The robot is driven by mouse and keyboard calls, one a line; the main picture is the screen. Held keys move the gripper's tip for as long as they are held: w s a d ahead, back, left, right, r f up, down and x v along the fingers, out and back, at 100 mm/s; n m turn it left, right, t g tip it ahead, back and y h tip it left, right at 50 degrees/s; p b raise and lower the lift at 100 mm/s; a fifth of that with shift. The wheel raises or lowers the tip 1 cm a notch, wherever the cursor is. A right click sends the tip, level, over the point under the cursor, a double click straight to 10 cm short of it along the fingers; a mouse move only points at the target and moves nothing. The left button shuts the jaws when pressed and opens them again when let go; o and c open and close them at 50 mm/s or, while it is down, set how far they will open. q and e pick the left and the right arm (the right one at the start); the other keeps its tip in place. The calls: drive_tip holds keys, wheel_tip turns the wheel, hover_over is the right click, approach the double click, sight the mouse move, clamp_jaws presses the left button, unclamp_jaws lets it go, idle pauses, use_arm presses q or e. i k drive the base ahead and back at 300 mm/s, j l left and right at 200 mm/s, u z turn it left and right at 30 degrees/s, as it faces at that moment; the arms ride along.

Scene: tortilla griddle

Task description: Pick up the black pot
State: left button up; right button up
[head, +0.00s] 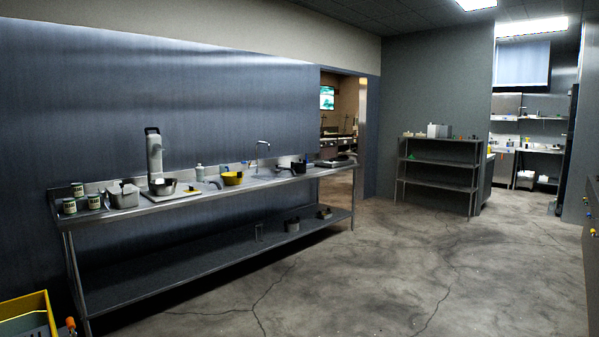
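A small black pot (299,167) stands on the long steel counter (140,213), toward its far right end, just left of a dark flat appliance. Neither of my grippers shows in the head view.
A dark shelf rack (439,162) stands farther back. A yellow bin (28,312) is at lower left. The concrete floor (400,270) is open.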

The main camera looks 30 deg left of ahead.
sight(298, 167)
drive_tip(key=i+z, duration=0.1)
drive_tip(key=z, duration=0.15)
drive_tip(key=i+j+u, duration=0.2)
drive_tip(key=i+u, duration=0.2)
drive_tip(key=i, duration=0.2)
drive_tip(key=i+u, duration=0.4)
drive_tip(key=i, duration=0.15)
drive_tip(key=i+l+u, duration=0.2)
drive_tip(key=i+u, duration=0.15)
drive_tip(key=i, duration=0.25)
drive_tip(key=i+u, duration=0.1)
drive_tip(key=i, duration=3.45)
